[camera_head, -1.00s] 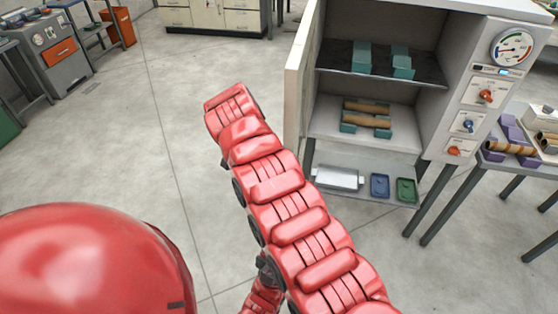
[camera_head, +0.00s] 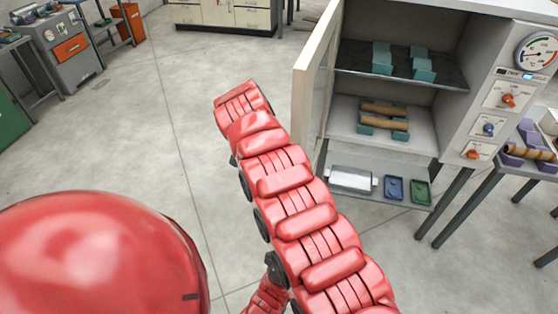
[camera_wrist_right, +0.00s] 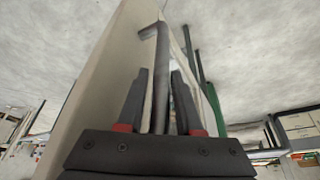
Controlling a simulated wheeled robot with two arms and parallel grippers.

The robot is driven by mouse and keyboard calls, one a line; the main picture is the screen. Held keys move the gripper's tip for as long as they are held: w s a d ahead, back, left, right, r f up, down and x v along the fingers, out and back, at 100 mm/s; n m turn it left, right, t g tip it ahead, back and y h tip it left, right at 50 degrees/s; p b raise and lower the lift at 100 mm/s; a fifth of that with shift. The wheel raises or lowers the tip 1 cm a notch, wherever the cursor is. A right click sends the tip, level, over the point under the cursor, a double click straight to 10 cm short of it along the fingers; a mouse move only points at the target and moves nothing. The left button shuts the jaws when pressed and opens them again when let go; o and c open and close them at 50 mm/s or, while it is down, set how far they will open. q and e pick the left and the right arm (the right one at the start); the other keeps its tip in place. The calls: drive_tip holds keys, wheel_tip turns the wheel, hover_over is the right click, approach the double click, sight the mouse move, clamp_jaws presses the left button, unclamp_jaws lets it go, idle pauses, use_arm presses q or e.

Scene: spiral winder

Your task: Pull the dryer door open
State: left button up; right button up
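The dryer door (camera_head: 312,75) stands swung open at the left of the dryer cabinet (camera_head: 470,75), its pale edge toward me and part of its inner face showing. In the right wrist view the pale door (camera_wrist_right: 105,75) fills the left side, with a dark bar handle (camera_wrist_right: 161,75) on it. My right gripper (camera_wrist_right: 160,82) has its two dark fingers on either side of this bar. A light gap shows between the left finger and the bar, so the fingers look open around it. In the head view my red arm hides the right gripper. My left gripper is not visible.
Inside the dryer, teal holders (camera_head: 403,60) stand on the upper shelf and brown tubes (camera_head: 384,115) lie on the lower one. A shelf below bears a blue tray (camera_head: 394,188) and a green tray (camera_head: 420,192). The floor (camera_head: 130,140) left of the door is clear.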

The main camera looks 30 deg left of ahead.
drive_tip(key=p+v, duration=0.4)
drive_tip(key=v, duration=1.3)
drive_tip(key=shift+s+r, duration=0.15)
drive_tip(key=shift+a, duration=0.15)
